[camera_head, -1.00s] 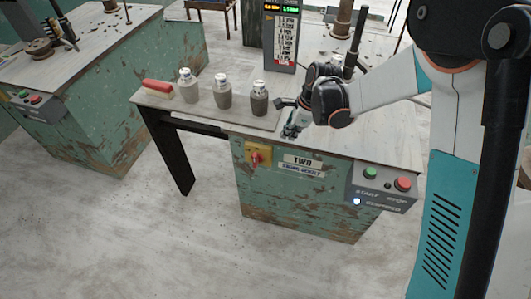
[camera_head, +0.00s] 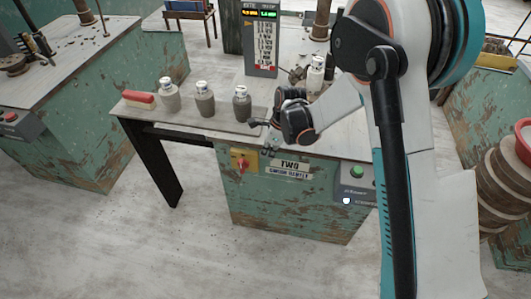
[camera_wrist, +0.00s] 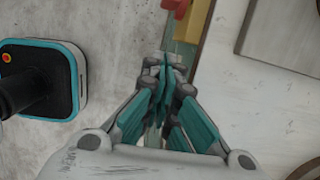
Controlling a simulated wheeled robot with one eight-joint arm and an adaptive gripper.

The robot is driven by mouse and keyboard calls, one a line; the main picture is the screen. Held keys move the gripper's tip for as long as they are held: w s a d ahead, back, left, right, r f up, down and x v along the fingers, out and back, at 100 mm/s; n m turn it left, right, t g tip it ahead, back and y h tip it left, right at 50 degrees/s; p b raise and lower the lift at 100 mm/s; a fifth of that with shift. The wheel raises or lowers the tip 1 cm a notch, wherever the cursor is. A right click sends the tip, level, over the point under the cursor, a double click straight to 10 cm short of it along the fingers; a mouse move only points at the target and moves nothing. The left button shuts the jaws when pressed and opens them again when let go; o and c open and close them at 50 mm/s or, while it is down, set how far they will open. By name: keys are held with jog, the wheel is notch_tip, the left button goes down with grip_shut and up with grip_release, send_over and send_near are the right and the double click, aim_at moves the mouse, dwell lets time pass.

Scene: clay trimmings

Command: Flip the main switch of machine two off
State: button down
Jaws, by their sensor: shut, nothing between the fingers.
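Machine two (camera_head: 290,205) is a green, rust-marked cabinet with a "TWO" label (camera_head: 290,165). Its main switch is a red knob on a yellow plate (camera_head: 250,154) at the front's upper left. My gripper (camera_head: 244,143) is at the table edge, just above the switch in the head view, small and partly lost against it. In the wrist view the gripper (camera_wrist: 165,65) is shut and empty, its teal fingers pointing at the red knob (camera_wrist: 181,7) and yellow plate (camera_wrist: 198,22) at the top edge. I cannot tell whether it touches the knob; the knob's exact angle is unclear.
The start/stop box with a green button (camera_head: 357,171) is right of the label, partly behind my arm. A display post (camera_head: 262,40) rises behind. The floor in front is clear.

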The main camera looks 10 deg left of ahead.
aim_at(242, 165)
jog(key=a+f+b, duration=0.1)
jog(key=f, duration=0.1)
jog(key=a+f+b, duration=0.1)
jog(key=f, duration=0.1)
jog(key=a+f+b, duration=0.1)
jog(key=a+f, duration=0.1)
jog(key=f, duration=0.1)
jog(key=shift+w, duration=0.15)
jog(key=shift+w+a+b, duration=0.1)
jog(key=shift+a+b, duration=0.35)
jog(key=shift+a, duration=0.4)
jog(key=shift+r, duration=0.1)
